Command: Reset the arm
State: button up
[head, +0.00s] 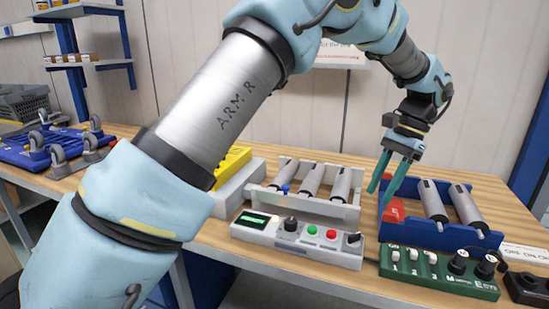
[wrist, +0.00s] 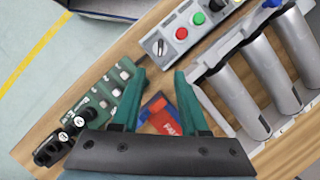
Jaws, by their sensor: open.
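My arm reaches from the lower left of the head view over the bench. My gripper (head: 392,176) hangs at its end with teal fingers pointing down, apart and with nothing between them. It is above the left part of the blue tray (head: 440,234), by a red piece (head: 393,212). In the wrist view the two fingers of my gripper (wrist: 160,85) are spread wide. The red and blue piece with white lettering (wrist: 161,116) shows below and between them.
Two grey cylinders (head: 433,202) lie in the blue tray. A grey rack (head: 340,207) with several cylinders stands left of it. A white control box (head: 300,243) and a green control box (head: 440,273) stand in front. A wall (head: 480,60) rises behind the bench.

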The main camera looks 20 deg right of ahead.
jog(key=w+a+f+n+h, duration=0.15)
jog(key=w+a+n, duration=0.4)
jog(key=a, duration=0.75)
jog(key=w+a+n+h, duration=0.25)
jog(key=w+a, duration=0.55)
jog(key=a, duration=0.5)
jog(key=s+a+f+n+t, duration=0.1)
jog(key=a+n, duration=0.3)
jog(key=a, duration=0.6)
jog(key=s+a+f+n+t, duration=0.1)
jog(key=s+a+n, duration=0.2)
jog(key=a, duration=0.8)
jog(key=shift+s+f+n+h, duration=0.4)
jog(key=shift+s, duration=0.15)
